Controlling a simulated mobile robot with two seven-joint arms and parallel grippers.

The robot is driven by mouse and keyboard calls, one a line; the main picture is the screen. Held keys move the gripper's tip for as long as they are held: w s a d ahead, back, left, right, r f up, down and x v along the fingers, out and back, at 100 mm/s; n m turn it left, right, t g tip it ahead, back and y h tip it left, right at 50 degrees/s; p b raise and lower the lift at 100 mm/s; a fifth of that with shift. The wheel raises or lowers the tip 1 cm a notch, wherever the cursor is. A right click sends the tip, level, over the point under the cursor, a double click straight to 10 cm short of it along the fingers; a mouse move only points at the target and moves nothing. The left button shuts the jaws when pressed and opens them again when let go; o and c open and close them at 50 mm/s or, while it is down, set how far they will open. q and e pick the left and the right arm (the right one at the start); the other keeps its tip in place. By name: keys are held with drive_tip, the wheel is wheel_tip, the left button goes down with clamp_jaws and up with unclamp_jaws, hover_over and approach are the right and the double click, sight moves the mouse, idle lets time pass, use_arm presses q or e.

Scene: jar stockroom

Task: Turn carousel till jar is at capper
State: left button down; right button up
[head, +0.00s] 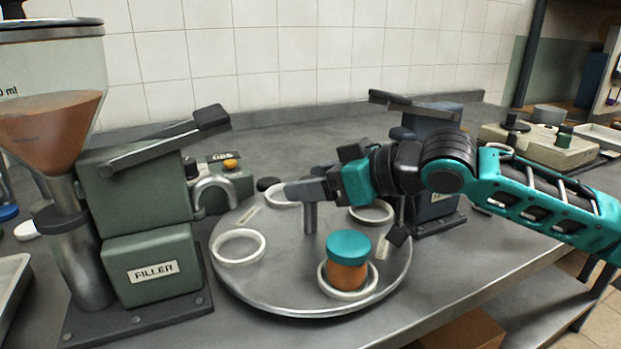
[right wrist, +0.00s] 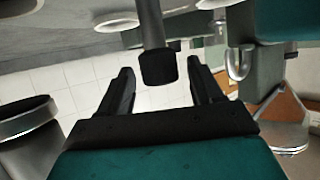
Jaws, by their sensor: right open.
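The round grey carousel (head: 290,285) carries several white rings. A jar (head: 347,275) with an orange body and teal lid stands upright in the front ring. My right gripper (head: 298,190) is open at a grey post (head: 310,218) near the carousel's middle. In the right wrist view the post's black top (right wrist: 158,68) lies between the spread fingers (right wrist: 160,85), with gaps on both sides. The dark blue-grey machine (head: 432,118) behind my right arm looks like the capper; its label is mostly hidden. My left gripper is out of view.
The green filler (head: 150,265) with its copper hopper stands close at the carousel's left. A small dark knob (head: 398,235) sits at the carousel's right edge. A small unit with a yellow button (head: 231,163) is behind. The counter's front right (head: 470,265) is clear.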

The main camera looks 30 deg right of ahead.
drive_tip(key=shift+w+a+f, duration=0.1)
drive_tip(key=shift+w+a, duration=0.15)
drive_tip(key=shift+w, duration=0.05)
drive_tip(key=shift+c, duration=0.3)
clamp_jaws()
idle(0.3)
